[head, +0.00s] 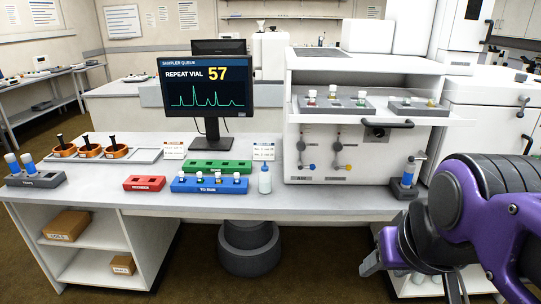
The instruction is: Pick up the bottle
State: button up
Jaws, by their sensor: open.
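My gripper (412,278) is at the lower right, in front of the bench and well to the right of the bottle. It is open and nothing shows between its fingers. The purple arm covers the bench's right end.
A monitor (207,85) reading "REPEAT VIAL 57" stands behind a green rack (218,167). A red block (144,184) lies left of the blue rack. The white instrument (360,150) rises right of the bottle. Bare bench (325,199) lies between the bottle and the right holder.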

aim_at(265, 175)
jog(key=i+u, duration=0.15)
jog(key=u, duration=0.25)
jog(key=i+u, duration=0.1)
jog(key=u, duration=0.3)
jog(key=i+u, duration=0.15)
jog(key=u, duration=0.25)
jog(key=i+l+u, duration=0.5)
jog(key=l, duration=0.2)
